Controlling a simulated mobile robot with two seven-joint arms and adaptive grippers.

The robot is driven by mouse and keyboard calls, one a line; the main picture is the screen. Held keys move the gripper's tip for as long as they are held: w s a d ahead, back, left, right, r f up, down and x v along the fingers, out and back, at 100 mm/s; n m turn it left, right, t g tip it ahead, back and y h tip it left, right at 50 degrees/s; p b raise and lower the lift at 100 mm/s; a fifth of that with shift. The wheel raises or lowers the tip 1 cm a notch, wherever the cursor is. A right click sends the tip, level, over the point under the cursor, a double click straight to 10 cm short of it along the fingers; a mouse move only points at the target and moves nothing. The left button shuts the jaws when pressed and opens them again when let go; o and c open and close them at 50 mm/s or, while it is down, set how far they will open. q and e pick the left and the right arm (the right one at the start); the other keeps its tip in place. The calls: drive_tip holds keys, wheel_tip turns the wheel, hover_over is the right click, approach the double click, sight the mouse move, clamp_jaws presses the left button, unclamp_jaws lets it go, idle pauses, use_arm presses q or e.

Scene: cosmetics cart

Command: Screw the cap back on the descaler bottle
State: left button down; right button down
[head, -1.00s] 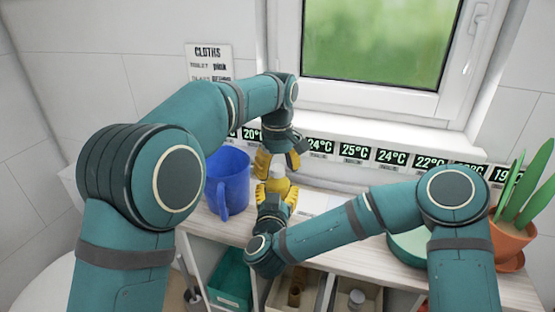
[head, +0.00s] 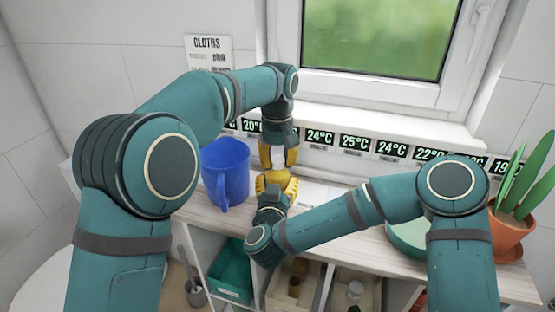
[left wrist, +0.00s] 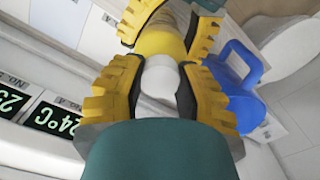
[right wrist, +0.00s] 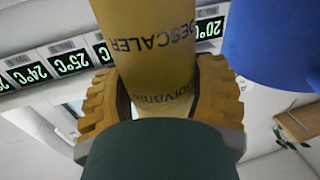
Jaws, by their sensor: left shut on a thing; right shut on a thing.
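The yellow descaler bottle (right wrist: 150,60) stands upright, its label lettering showing in the right wrist view; it is mostly hidden in the head view. My right gripper (head: 275,184) is shut around the bottle's body. The white cap (left wrist: 160,78) is at the bottle's top, in line with the neck. My left gripper (head: 278,157) comes down from above and is shut on the cap, one finger on each side. In the left wrist view the cap meets the yellow bottle (left wrist: 160,42); I cannot tell how far it is threaded.
A blue mug (head: 226,172) stands close to the left of the grippers. A potted plant (head: 513,232) and a green round dish (head: 405,240) are to the right. Temperature displays (head: 355,143) line the wall behind. Compartments with a teal bin (head: 232,268) lie below the shelf top.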

use_arm(q)
drive_tip(key=m, duration=0.8)
drive_tip(key=shift+m, duration=0.4)
drive_tip(key=c, duration=0.6)
unclamp_jaws()
drive_tip(key=shift+c, duration=0.2)
wheel_tip(320, 180, up, 12)
use_arm(e)
drive_tip(key=shift+c, duration=0.2)
unclamp_jaws()
